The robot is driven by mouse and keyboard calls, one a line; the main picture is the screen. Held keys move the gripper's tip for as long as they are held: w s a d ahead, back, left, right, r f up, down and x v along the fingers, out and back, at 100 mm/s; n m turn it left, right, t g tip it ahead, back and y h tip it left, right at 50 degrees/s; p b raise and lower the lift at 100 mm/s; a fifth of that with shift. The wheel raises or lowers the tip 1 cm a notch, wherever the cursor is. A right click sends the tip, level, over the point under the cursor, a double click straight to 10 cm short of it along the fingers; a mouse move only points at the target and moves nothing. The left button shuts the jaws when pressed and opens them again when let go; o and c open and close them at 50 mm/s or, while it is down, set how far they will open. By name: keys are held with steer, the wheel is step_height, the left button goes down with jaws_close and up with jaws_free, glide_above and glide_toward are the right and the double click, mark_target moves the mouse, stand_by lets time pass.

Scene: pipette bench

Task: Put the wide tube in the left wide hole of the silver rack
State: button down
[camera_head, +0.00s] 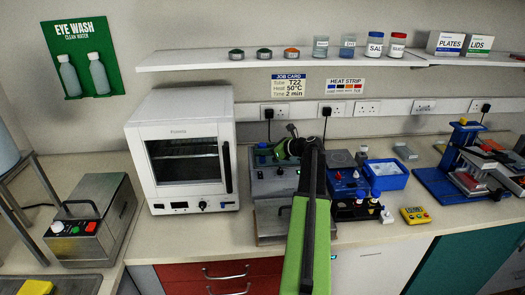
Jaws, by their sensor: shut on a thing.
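My green and black arm reaches up the middle of the picture, and my gripper (281,150) is at its far end, over the back of a grey metal unit (268,186). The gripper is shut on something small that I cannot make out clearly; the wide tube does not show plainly. A blue round top (262,146) shows just left of the gripper, at the back of the grey unit. I cannot tell the silver rack or its wide holes apart from this grey metalwork; my arm hides its right part.
A white oven (183,150) stands close on the left, with a steel box (92,222) beyond it. A shelf (240,62) runs above.

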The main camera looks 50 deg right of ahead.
steer(key=shift+f, duration=0.1)
steer(key=shift+f+b, duration=0.9)
steer(key=shift+b, duration=0.15)
steer(key=shift+f, duration=0.1)
steer(key=c, duration=1)
jaws_free()
steer(key=shift+o, duration=0.2)
steer(key=shift+a, duration=0.1)
steer(key=p+v, duration=0.6)
steer(key=v, duration=1.1)
steer(key=shift+w, duration=0.1)
steer(key=shift+s+d, duration=0.2)
steer(key=shift+s, duration=0.15)
